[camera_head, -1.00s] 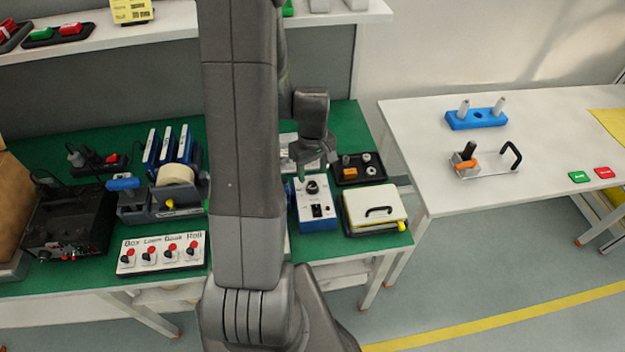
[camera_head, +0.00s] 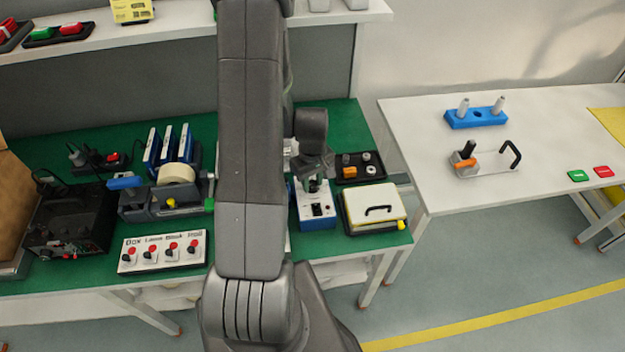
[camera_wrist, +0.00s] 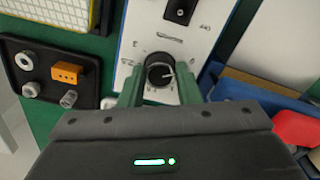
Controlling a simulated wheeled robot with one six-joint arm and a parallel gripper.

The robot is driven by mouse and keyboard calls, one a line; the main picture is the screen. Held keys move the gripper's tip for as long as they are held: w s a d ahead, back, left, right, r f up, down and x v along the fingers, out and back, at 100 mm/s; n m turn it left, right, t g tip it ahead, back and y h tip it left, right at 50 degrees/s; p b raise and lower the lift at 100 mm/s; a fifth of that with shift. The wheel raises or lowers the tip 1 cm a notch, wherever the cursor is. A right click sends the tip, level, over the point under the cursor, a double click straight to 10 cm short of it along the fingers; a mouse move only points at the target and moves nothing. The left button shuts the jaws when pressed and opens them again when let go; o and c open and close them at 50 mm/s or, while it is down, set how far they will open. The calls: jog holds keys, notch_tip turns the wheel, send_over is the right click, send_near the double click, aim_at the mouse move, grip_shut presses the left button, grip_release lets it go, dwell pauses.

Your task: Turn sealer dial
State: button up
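The sealer (camera_head: 317,222) is a blue box with a white top panel on the green bench; its panel also shows in the wrist view (camera_wrist: 197,40). Its round black dial (camera_wrist: 160,72) with a white pointer line is in the middle of the wrist view. A black switch sits on the same panel. My gripper (camera_head: 314,184) is over the panel and mostly hides the dial in the head view. In the wrist view its green fingers (camera_wrist: 160,85) are apart, one on each side of the dial, with small gaps visible; contact cannot be told.
A black tray (camera_head: 346,180) with an orange block and small metal parts lies beside the sealer. A cream-lidded case (camera_head: 373,212) stands right of it. A tape dispenser (camera_head: 162,201) and a switch panel (camera_head: 163,252) are to the left. The white side table (camera_head: 420,150) has free room.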

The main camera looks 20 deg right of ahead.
jog(key=shift+c, duration=1.2)
jog(key=shift+m+b, duration=0.3)
jog(key=m+b, duration=0.2)
jog(key=shift+f+m, duration=0.1)
jog(key=shift+m, duration=0.2)
jog(key=m+b, duration=0.2)
jog(key=m, duration=0.2)
jog(key=shift+b, duration=0.35)
jog(key=m+b, duration=0.2)
jog(key=m, duration=0.3)
jog(key=shift+m+b, duration=0.5)
jog(key=shift+m, duration=1.3)
